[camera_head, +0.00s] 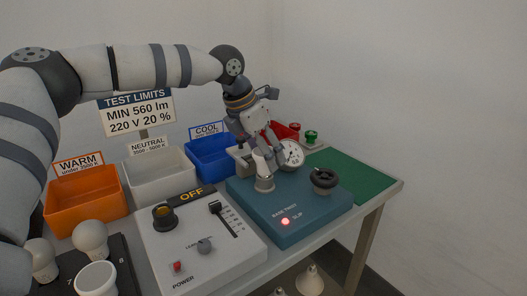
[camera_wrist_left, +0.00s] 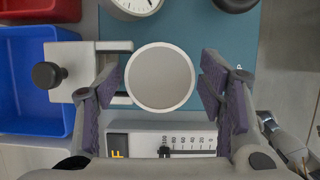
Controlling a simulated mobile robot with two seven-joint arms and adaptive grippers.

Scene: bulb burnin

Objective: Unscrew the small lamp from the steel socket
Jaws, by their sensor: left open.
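The small lamp (camera_head: 259,162) stands upright in the steel socket (camera_head: 264,184) on the teal base-twist fixture. In the left wrist view the lamp (camera_wrist_left: 160,77) is a round grey face with a pale rim, hiding the socket below it. My left gripper (camera_head: 262,158) points down over the socket. In the wrist view its open fingers (camera_wrist_left: 161,88) stand on either side of the lamp, with a visible gap on each side. A grey jointed part, probably of my right arm, shows at the lower right of the wrist view; its fingers cannot be made out.
The teal fixture (camera_head: 315,213) carries a dial gauge (camera_head: 292,154), a black knob (camera_head: 325,179) and a lit red light. A grey panel (camera_head: 196,247) reading OFF stands left. Orange (camera_head: 86,203), white (camera_head: 160,181) and blue bins (camera_head: 211,165) line the back. Several bulbs stand front left.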

